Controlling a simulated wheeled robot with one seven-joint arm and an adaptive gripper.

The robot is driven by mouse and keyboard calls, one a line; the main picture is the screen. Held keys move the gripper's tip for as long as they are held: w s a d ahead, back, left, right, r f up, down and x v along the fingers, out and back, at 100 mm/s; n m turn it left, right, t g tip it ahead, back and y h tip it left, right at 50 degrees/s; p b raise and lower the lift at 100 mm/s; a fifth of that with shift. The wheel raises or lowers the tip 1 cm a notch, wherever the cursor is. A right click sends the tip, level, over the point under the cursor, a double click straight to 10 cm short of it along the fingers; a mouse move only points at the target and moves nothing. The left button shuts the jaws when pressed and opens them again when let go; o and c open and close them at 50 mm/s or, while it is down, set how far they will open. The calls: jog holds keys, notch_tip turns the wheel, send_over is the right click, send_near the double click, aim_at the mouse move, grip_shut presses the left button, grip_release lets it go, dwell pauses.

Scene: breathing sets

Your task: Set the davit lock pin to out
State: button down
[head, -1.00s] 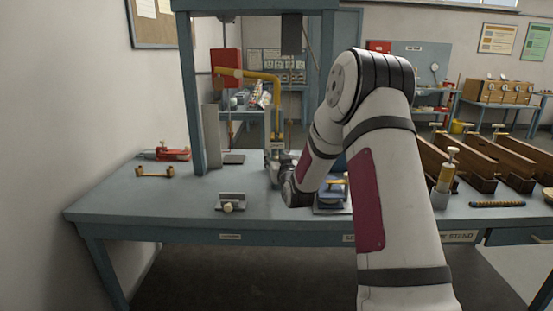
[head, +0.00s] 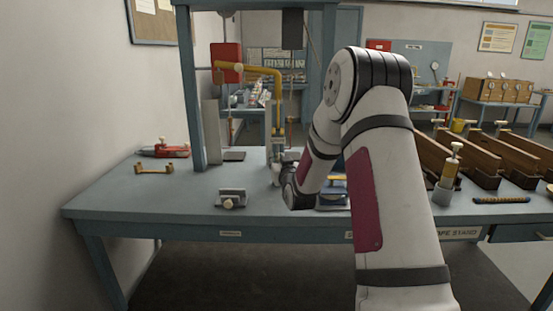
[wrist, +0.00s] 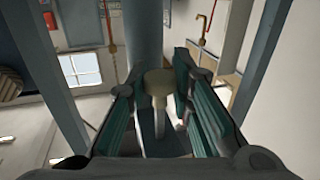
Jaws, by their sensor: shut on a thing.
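In the wrist view a cream knob (wrist: 158,82) on a thin stem, seemingly the lock pin's knob, stands in front of a grey-blue column (wrist: 145,35). My gripper (wrist: 157,92) has its green-padded fingers on either side of this knob and is shut on it. How far the pin sits in or out cannot be told. In the head view my arm hides most of the gripper and the pin, low at the davit post.
The blue bench (head: 130,198) carries a grey block with a cream knob (head: 231,199), a brass-coloured handle (head: 154,168) and a red tool (head: 170,150). A blue frame upright (head: 190,100) stands left of the davit. Wooden troughs (head: 470,155) lie at the right. The bench's front left is clear.

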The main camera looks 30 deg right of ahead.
jog(key=c, duration=1.4)
grip_release()
jog(key=v, duration=1.2)
